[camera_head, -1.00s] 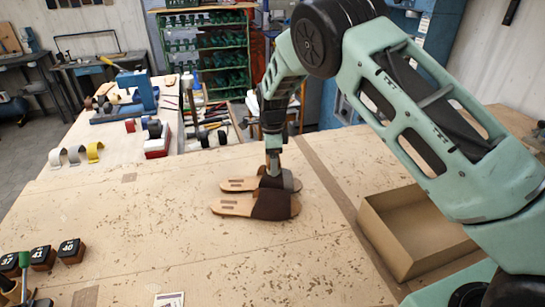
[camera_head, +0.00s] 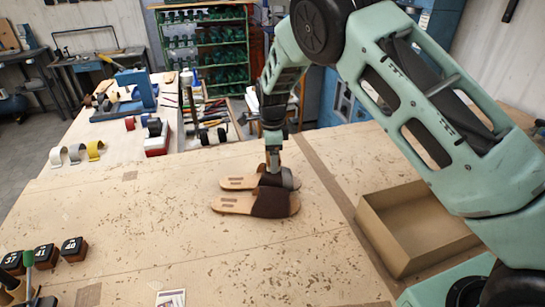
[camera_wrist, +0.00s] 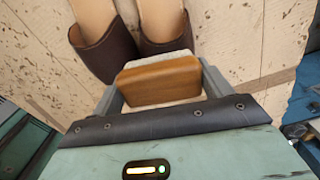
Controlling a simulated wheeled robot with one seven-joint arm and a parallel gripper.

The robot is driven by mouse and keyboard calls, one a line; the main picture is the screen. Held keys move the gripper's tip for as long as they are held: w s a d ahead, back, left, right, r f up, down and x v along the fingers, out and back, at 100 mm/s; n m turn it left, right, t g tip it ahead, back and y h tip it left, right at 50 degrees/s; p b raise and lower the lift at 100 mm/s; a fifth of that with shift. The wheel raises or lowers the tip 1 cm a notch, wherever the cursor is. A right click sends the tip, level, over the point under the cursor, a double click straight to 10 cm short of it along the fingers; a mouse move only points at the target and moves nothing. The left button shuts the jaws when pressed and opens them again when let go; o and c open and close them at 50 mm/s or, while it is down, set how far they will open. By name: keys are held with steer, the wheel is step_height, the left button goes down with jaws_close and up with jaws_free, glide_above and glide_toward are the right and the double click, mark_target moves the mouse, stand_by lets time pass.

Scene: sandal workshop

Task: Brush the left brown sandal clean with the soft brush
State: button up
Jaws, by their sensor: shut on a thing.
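Two brown sandals with tan soles and dark straps lie side by side on the workbench, strap ends to the right: a near sandal (camera_head: 268,203) and a far sandal (camera_head: 237,183). In the wrist view they show as a left sandal (camera_wrist: 105,50) and a right sandal (camera_wrist: 163,25). My gripper (camera_head: 274,168) points down over the far sandal's strap. It is shut on the soft brush, a wooden block (camera_wrist: 160,80) with a pale bristle edge. The brush is at the right sandal's strap end in the wrist view. I cannot tell whether its bristles touch the strap.
An open cardboard box (camera_head: 410,235) stands right of the sandals. Numbered dark blocks (camera_head: 74,249) sit at the front left. Strap rolls and tools lie at the back left, with a blue press (camera_head: 135,92). The bench left of the sandals is clear.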

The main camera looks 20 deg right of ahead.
steer(key=shift+r+p, duration=1.85)
steer(key=shift+r, duration=1.3)
